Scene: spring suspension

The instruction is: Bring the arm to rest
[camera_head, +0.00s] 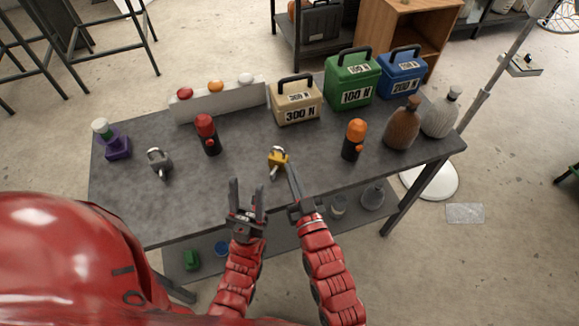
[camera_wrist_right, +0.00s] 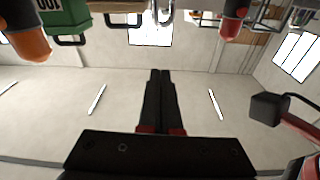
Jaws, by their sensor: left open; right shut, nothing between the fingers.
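My left gripper (camera_head: 247,188) is open and empty, its two fingers pointing away from me over the front part of the grey table (camera_head: 225,190). My right gripper (camera_head: 291,177) is beside it on the right, shut and empty, near the table's front edge. Its fingers also show together in the right wrist view (camera_wrist_right: 160,78), with nothing between them. A small yellow padlock-like piece (camera_head: 279,156) stands on the table just beyond the right gripper's tips; I cannot tell the exact gap.
A grey padlock-like piece (camera_head: 160,160), a red-topped bottle (camera_head: 208,135) and an orange-topped bottle (camera_head: 354,140) stand on the table. Behind are the tan (camera_head: 296,103), green (camera_head: 352,80) and blue (camera_head: 402,74) boxes. Brown (camera_head: 402,125) and grey (camera_head: 440,115) flasks stand right.

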